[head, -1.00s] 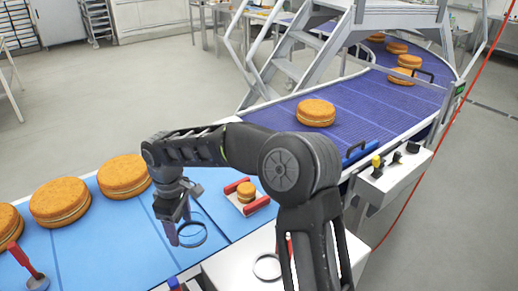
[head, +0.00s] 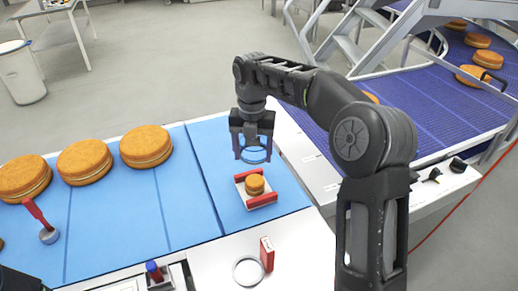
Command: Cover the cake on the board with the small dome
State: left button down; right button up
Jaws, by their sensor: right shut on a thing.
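A small golden cake (head: 255,183) sits on a white board (head: 241,189) with red bars on two sides, on the blue belt. My right gripper (head: 253,148) is shut on a small clear dome (head: 255,156), seen mostly as a round rim between and below the fingers. The dome is in the air, just beyond the board in the picture, and the cake is uncovered. The upper part of the dome is hidden by the fingers. My left gripper is not in view.
Several large cakes (head: 85,162) stand on the blue belt at left, near a red-handled tool (head: 48,236). A clear ring-shaped thing (head: 248,271) and a red block (head: 267,254) are on the white surface in front. A blue-topped tool (head: 154,272) stands at the bottom.

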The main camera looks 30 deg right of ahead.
jog(key=shift+f, duration=0.1)
jog(key=shift+f, duration=0.65)
